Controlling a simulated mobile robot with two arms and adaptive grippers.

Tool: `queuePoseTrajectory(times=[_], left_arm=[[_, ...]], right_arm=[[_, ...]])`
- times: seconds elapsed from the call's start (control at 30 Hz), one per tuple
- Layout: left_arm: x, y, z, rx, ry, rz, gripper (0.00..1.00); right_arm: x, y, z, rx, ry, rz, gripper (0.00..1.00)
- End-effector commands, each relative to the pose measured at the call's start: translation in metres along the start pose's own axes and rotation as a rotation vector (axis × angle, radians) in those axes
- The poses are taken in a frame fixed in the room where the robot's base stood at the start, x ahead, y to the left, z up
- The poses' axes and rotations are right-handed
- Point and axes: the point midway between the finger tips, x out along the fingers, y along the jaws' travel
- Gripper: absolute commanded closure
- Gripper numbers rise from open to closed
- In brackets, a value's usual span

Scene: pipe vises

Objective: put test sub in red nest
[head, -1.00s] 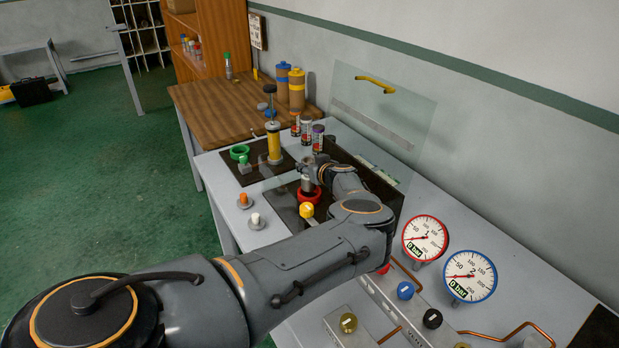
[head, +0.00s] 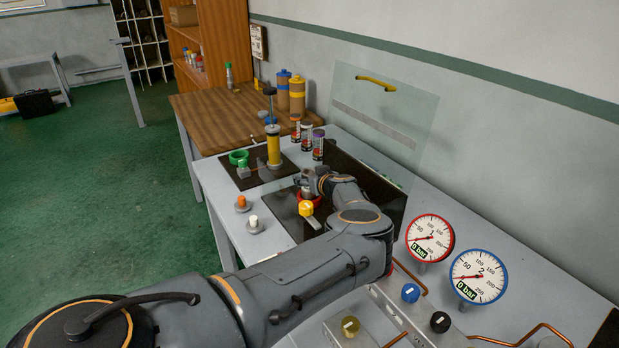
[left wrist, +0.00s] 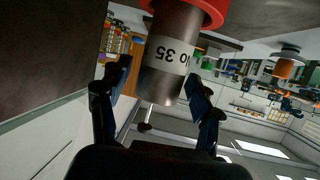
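The test sub (left wrist: 166,65) is a dark grey metal cylinder with a white label ending in "35". In the left wrist view its end is within the red nest (left wrist: 214,10), a red ring at the top of the picture. In the head view the red nest (head: 309,198) is partly hidden by my left gripper (head: 308,181). In the left wrist view my left gripper (left wrist: 160,88) has its fingers apart on either side of the sub. A gap shows at the left finger; contact at the right one is unclear. My right gripper is not in view.
A yellow-knobbed clamp (head: 306,209) stands just in front of the red nest. A green nest (head: 238,157) and a yellow cylinder (head: 273,146) are behind. Several capped tubes (head: 306,135) and a clear raised shield (head: 385,115) are near the wall. Gauges (head: 430,237) stand to the right.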

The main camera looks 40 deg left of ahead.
Motion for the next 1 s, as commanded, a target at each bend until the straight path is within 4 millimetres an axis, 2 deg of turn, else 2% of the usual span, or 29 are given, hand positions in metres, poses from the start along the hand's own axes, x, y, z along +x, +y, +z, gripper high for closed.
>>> queuePoseTrajectory(times=[0.33,0.8,1.0], left_arm=[[-0.004,0.001,-0.003,-0.001,-0.001,0.000,0.35],[-0.066,0.001,-0.003,-0.001,0.000,0.001,0.35],[-0.076,0.000,-0.003,-0.001,0.000,0.000,0.35]], right_arm=[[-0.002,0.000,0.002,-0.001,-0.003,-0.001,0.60],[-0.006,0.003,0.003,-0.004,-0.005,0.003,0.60],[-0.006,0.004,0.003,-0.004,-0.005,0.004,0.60]])
